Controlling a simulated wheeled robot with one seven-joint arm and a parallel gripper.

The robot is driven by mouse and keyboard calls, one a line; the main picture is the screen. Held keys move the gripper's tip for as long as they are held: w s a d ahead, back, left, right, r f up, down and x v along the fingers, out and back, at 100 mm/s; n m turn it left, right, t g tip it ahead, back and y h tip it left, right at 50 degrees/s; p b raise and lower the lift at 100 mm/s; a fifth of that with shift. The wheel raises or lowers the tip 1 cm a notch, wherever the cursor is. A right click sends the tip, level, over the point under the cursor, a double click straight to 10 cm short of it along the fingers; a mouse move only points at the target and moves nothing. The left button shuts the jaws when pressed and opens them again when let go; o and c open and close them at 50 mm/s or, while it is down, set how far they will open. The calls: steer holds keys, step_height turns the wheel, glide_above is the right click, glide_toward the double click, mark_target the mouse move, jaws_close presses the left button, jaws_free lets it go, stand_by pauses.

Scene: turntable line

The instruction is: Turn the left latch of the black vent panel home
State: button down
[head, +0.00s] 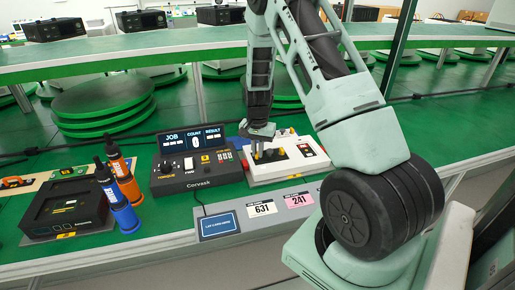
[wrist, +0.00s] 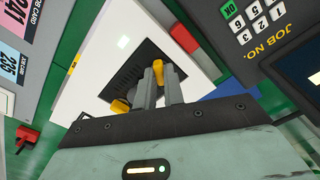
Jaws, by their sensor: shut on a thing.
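The black vent panel (wrist: 137,68) is a dark slatted grille set in the top of a white unit (wrist: 95,50); the white unit also shows in the head view (head: 262,172). Two yellow latches stand at opposite sides of the panel. My gripper (wrist: 160,76) points down over the panel and is shut on the left latch (wrist: 157,70), which shows on the right in the wrist view. The fingers hide part of this latch, so I cannot tell its exact angle. The other yellow latch (wrist: 121,106) is free, beside the fingers. My gripper also shows in the head view (head: 256,152).
A dark control box (head: 190,175) with a keypad stands close left of the white unit. Farther left are an orange bottle (head: 124,178), a blue bottle (head: 120,208) and a black device (head: 65,208). Job cards (head: 262,208) lie along the front edge. Green turntable discs (head: 103,103) stand behind.

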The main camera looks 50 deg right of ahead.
mark_target(257, 153)
steer(key=shift+m+p, duration=0.45)
steer(key=shift+m, duration=1.05)
steer(key=c, duration=1.5)
jaws_free()
step_height(257, 153, up, 17)
steer(key=shift+r, duration=0.2)
